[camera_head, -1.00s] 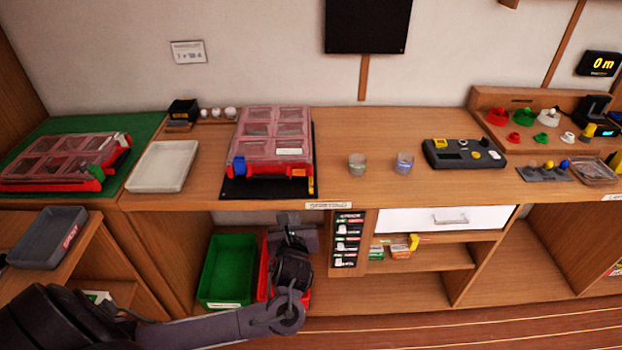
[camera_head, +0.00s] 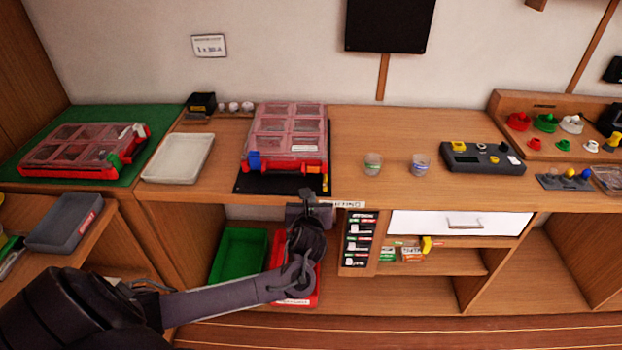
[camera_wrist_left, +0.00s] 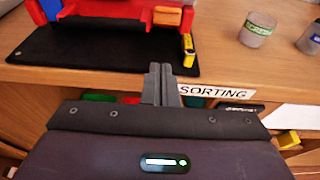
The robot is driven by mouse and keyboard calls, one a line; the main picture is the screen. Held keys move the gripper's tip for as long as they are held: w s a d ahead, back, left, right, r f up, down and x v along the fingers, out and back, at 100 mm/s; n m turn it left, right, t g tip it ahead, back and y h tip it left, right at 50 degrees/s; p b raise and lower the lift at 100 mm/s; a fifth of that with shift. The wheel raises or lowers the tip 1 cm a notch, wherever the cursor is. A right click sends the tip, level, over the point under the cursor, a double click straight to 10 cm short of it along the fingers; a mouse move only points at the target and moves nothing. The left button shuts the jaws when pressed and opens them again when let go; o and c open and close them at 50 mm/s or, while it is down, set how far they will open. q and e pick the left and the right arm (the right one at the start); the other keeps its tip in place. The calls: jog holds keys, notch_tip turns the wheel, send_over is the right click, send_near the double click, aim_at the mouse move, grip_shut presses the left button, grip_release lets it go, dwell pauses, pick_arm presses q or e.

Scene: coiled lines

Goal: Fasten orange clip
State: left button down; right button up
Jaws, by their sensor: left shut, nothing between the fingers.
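The clear-lidded organiser box (camera_head: 286,128) with a red base lies on a black mat (camera_head: 245,187) on the counter. The orange clip (camera_wrist_left: 167,16) is on the box's front, at the top of the left wrist view; whether it is fastened cannot be told. A blue clip (camera_head: 254,163) is at the left of the same front. My left gripper (camera_head: 308,194) is at the counter's front edge, before the box and apart from the clip. Its fingers (camera_wrist_left: 161,72) are together and empty, pointing at the box. My right gripper is not in view.
Two small cups (camera_head: 372,164) (camera_head: 420,165) stand right of the box. A white tray (camera_head: 178,158) is on the left. Below the counter are a green bin (camera_head: 238,255) and a red bin.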

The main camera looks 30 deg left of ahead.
aim_at(313, 169)
pick_arm(q)
jog(key=w, duration=0.1)
jog(key=w+a+r+p, duration=0.1)
jog(key=w+a, duration=0.1)
jog(key=w, duration=0.1)
jog(key=shift+a+r, duration=0.25)
jog(key=shift+r, duration=0.1)
jog(key=shift+w+a+r+p, duration=0.15)
jog(key=shift+r+p, duration=0.25)
jog(key=shift+w, duration=0.1)
